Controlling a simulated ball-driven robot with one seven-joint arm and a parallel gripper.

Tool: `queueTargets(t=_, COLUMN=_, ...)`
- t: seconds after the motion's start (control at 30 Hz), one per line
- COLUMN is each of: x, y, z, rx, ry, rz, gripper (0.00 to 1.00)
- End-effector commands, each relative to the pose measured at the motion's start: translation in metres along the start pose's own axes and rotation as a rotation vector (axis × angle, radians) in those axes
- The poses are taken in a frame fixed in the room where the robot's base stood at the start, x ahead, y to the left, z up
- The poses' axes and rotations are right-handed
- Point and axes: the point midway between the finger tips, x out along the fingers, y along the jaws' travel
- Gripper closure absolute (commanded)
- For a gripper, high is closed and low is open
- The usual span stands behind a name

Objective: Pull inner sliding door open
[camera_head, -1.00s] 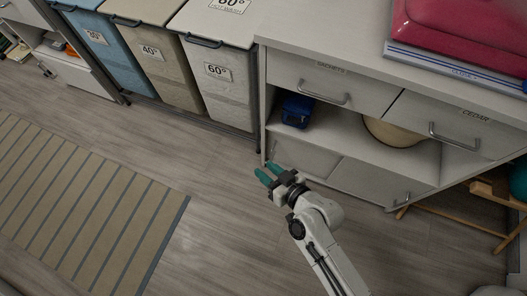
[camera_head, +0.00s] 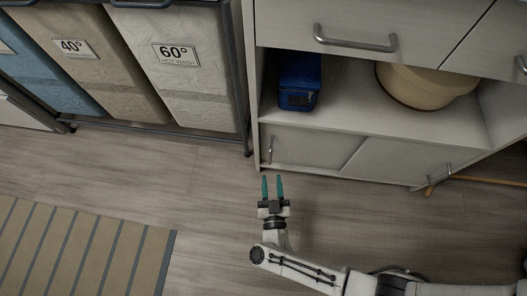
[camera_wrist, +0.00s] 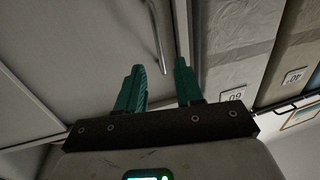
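The low cabinet has two pale grey sliding doors under its open shelf. The left door (camera_head: 305,147) has a slim upright handle (camera_head: 270,149) near its left edge. The right door (camera_head: 400,160) has a handle (camera_head: 448,169) near its right edge. Which door is the inner one is hard to tell. My gripper (camera_head: 272,182) is open and empty, its green fingers pointing at the left door from just in front of and below its handle. In the wrist view a metal handle (camera_wrist: 157,38) lies ahead, roughly between my fingertips (camera_wrist: 160,66), apart from them.
A blue box (camera_head: 299,82) and a beige bowl (camera_head: 425,86) stand on the open shelf above the doors. Laundry hampers (camera_head: 185,85) stand left of the cabinet. A striped rug (camera_head: 85,250) lies at lower left.

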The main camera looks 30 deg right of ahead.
Motion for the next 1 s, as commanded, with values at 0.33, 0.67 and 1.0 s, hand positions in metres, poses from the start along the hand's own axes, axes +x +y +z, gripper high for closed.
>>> queueTargets(t=0.33, x=0.045, y=0.001, z=0.002, rx=0.002, ry=0.003, rz=0.009, gripper=0.64)
queueTargets(t=0.67, x=0.096, y=0.001, z=0.002, rx=0.001, ry=0.002, rz=0.006, gripper=0.64)
queueTargets(t=1.0, x=0.108, y=0.001, z=-0.001, rx=0.0, ry=0.002, rz=0.005, gripper=0.64)
